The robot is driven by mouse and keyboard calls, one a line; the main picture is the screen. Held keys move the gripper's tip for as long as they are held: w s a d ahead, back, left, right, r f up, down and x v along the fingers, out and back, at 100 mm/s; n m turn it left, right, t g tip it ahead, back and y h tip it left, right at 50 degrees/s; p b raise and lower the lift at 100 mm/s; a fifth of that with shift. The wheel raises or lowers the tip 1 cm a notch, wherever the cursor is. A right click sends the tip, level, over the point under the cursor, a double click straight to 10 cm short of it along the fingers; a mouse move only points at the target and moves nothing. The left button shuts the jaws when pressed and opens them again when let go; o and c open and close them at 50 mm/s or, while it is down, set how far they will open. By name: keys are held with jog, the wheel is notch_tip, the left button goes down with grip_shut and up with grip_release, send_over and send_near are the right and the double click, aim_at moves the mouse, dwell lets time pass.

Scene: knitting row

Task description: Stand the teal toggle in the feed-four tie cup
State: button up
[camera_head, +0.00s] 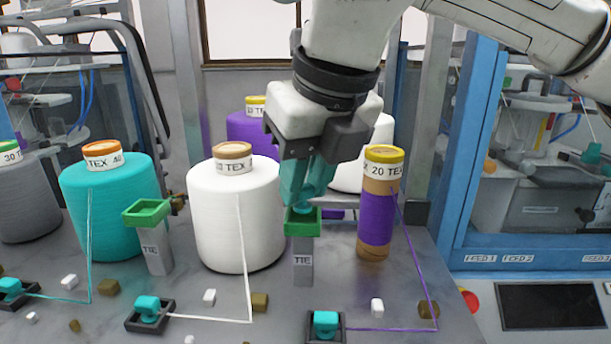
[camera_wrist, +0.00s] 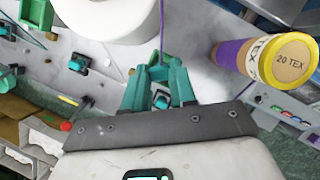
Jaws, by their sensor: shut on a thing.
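My gripper (camera_head: 304,200) points down over a green tie cup (camera_head: 302,228) on a grey post marked TIE. Its teal fingers are shut on the teal toggle (camera_head: 303,211), of which only a small part shows between the fingertips and the cup's rim. The toggle's lower end is hidden by the rim, so I cannot tell whether it touches the cup's floor. In the wrist view my gripper (camera_wrist: 158,75) has its fingertips close together in front of the green cup (camera_wrist: 153,50). No feed number is readable on the cup.
A purple-wound 20 TEX tube (camera_head: 377,210) stands close right, a white cone (camera_head: 234,215) close left. A second green cup (camera_head: 147,212) stands beside a teal cone (camera_head: 108,195). Dark holders with cyan blocks (camera_head: 326,322) and small loose blocks lie in front, with yarns running between.

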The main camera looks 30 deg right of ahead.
jog(key=shift+f+b, duration=0.75)
jog(key=shift+f, duration=0.05)
jog(key=o, duration=0.9)
jog(key=b+v, duration=0.1)
jog(key=v, duration=1)
jog(key=shift+s+d+f, duration=0.1)
jog(key=shift+s+f, duration=0.05)
